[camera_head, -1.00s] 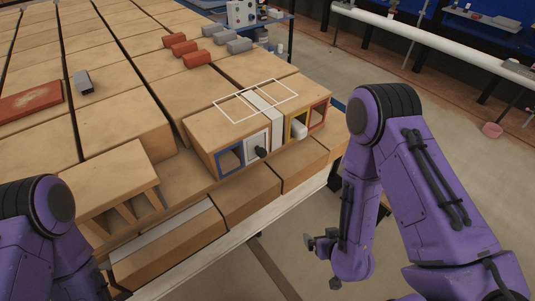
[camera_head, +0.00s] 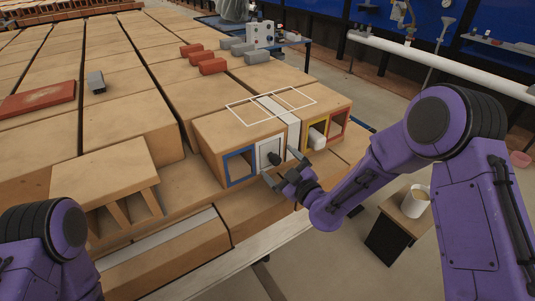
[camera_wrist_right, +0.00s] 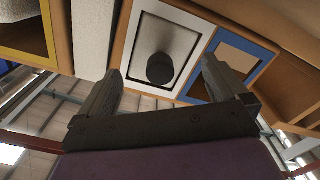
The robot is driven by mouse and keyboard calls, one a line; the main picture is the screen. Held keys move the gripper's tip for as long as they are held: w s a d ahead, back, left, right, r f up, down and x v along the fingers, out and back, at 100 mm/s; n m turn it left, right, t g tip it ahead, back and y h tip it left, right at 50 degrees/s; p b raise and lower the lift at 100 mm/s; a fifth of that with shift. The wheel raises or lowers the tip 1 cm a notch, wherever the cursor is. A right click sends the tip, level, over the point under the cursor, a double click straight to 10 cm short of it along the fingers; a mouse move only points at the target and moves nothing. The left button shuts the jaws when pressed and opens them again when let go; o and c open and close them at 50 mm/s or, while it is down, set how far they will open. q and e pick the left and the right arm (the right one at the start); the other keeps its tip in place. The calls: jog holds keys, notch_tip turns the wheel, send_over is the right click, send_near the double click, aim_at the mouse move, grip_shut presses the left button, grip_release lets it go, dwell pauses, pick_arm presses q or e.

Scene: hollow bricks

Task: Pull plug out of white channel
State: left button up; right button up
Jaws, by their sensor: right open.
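The white channel (camera_head: 262,148) is a white-framed opening in the end face of a hollow brick. The plug (camera_head: 274,158) shows a dark round knob in it; in the right wrist view the knob of the plug (camera_wrist_right: 160,68) stands out from a pale face inside the white frame (camera_wrist_right: 140,20). My right gripper (camera_head: 279,165) is open in front of the white channel. In the wrist view its fingers lie either side of the knob, with gaps on both sides. How deep the plug sits is hidden. My left arm shows at lower left, its gripper out of frame.
A blue-framed channel (camera_head: 228,172) is left of the white one; yellow (camera_head: 307,132) and red (camera_head: 346,119) ones are right. A white piece (camera_head: 317,141) is in the yellow one. Small red (camera_head: 213,67) and grey (camera_head: 257,57) blocks lie behind. A bin (camera_head: 416,201) stands at right.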

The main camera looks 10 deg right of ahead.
jog(key=shift+x, duration=1)
jog(key=shift+c, duration=0.3)
jog(key=c, duration=1.7)
jog(key=shift+s, duration=0.15)
jog(key=shift+c, duration=0.3)
